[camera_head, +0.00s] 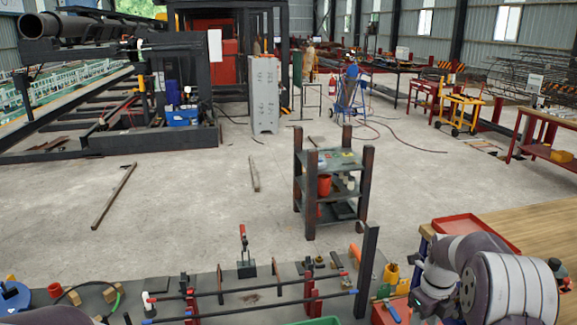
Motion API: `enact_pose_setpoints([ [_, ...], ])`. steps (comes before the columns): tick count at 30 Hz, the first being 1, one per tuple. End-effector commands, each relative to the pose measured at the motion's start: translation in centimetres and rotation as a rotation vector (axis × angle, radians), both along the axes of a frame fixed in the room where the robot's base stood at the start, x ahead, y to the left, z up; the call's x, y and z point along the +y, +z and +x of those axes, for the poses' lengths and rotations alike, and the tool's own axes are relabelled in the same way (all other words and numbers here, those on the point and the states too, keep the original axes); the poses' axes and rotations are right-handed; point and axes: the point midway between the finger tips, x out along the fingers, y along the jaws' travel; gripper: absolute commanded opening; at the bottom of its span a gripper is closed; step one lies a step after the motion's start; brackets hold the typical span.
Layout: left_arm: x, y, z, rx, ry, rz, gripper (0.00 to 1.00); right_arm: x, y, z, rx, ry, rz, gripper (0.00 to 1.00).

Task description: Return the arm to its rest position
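My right arm (490,282) comes in at the lower right, over the wooden tabletop and beside a red box. It is bent, with grey and white rounded links. A dark part near its left end (425,303) may be my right gripper, but no fingers can be made out. I cannot tell whether it is open or shut, or holds anything. My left gripper is not in view; a greyish rounded shape at the bottom left edge may be part of my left arm.
A workbench with a rebar fixture (255,295) spans the bottom, with red clamps, wooden blocks and a dark upright post (368,270). A wooden tabletop (535,225) with a red tray (470,228) lies right. A shelf cart (333,185) stands beyond on open concrete floor.

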Motion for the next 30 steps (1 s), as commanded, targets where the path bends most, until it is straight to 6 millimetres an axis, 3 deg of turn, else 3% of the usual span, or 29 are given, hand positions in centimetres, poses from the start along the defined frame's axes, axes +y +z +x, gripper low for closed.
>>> enact_pose_setpoints([
  [8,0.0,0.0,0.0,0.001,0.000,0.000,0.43,0.3,-1.5,-0.9,-0.002,0.439,-0.015,0.45],
  [14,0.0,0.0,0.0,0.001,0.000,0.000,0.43,1.5,-2.6,-3.5,0.002,0.977,-0.030,0.45],
  [17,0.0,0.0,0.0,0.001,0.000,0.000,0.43,3.1,-2.7,-6.0,0.002,1.376,-0.045,0.45],
  [20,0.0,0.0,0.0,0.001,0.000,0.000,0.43,5.7,-2.4,-9.9,-0.002,1.897,-0.074,0.45],
  [24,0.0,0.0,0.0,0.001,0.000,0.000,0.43,9.6,-1.4,-17.1,-0.005,2.541,-0.131,0.45],
  [27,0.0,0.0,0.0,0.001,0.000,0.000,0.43,11.4,-0.7,-21.1,-0.008,2.684,-0.153,0.45],
  [30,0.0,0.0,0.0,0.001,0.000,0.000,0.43,12.4,0.4,-21.8,-0.023,2.720,-0.202,0.45],
])
